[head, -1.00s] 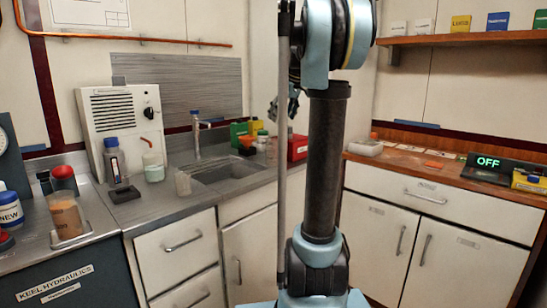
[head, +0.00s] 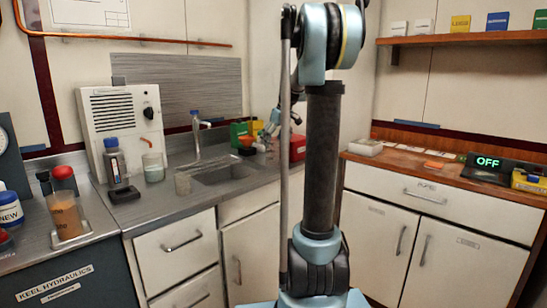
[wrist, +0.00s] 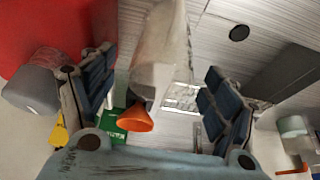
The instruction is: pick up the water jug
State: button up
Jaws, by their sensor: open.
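My gripper (head: 270,128) is at the back right of the sink, over the small containers. In the wrist view my gripper (wrist: 158,105) is open, its dark padded fingers spread apart. A pale, long object (wrist: 160,55) shows between the fingers, with an orange cone (wrist: 133,118) at its lower end. Contact with the fingers is not visible, and I cannot tell what the pale object is.
A tap (head: 196,135) rises behind the sink (head: 222,171). The right counter (head: 430,172) has some free room.

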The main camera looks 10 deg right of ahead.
aim_at(271, 148)
jog(key=x, duration=0.5)
jog(key=shift+s+d, duration=0.1)
jog(key=c, duration=1.2)
